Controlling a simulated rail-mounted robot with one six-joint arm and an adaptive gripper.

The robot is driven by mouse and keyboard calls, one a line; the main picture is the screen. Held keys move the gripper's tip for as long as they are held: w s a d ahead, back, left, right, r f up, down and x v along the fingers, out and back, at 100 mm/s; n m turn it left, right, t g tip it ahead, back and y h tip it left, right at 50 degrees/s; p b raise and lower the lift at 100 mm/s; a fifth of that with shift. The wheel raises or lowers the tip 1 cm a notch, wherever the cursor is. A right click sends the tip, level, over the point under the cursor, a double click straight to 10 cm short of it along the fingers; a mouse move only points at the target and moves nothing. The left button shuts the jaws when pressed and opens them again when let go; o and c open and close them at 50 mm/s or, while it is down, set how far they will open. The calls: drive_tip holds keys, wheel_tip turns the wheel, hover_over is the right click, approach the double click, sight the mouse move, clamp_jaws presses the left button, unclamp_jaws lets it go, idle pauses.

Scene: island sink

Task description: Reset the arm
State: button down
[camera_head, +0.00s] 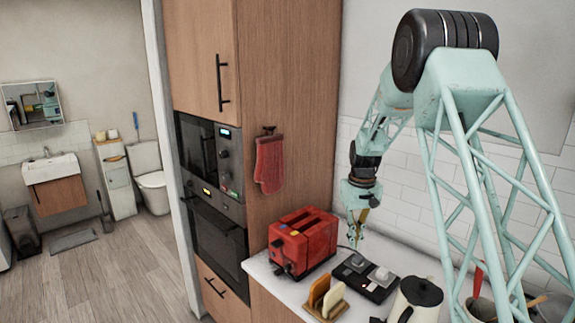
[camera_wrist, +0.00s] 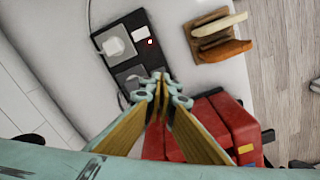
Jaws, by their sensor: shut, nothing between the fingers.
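My gripper (camera_head: 357,236) points down over the counter in the head view, above the gap between the red toaster and the black power strip. In the wrist view my gripper (camera_wrist: 160,82) has its fingertips together with nothing between them. The red toaster (camera_head: 304,240) lies just left of my gripper in the head view and partly behind the fingers in the wrist view (camera_wrist: 245,130). The black power strip (camera_head: 366,278) lies on the counter below and has a white plug in it (camera_wrist: 115,45).
A wooden rack with bread slices (camera_head: 326,300) stands in front of the toaster. A kettle (camera_head: 415,300) and a utensil pot (camera_head: 480,308) stand to the right. A tall wooden cabinet (camera_head: 290,100) with a hanging red mitt (camera_head: 269,165) rises at the left. The white counter (camera_head: 262,268) is crowded.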

drive_tip(key=s+a+r+m+t+b, duration=0.1)
drive_tip(key=s+r+b, duration=0.2)
drive_tip(key=s+r, duration=0.95)
drive_tip(key=s+a+r+t+b, duration=0.1)
drive_tip(key=s+r+b, duration=0.1)
drive_tip(key=s+r, duration=1)
drive_tip(key=s+f+b, duration=0.2)
drive_tip(key=s+f, duration=0.1)
drive_tip(key=s, duration=1.5)
drive_tip(key=s+a+f+m+t+b, duration=0.1)
drive_tip(key=s+f+b, duration=0.2)
drive_tip(key=s, duration=1.5)
drive_tip(key=shift+s+t+b, duration=0.15)
drive_tip(key=shift+t+b, duration=0.15)
drive_tip(key=shift+b, duration=0.05)
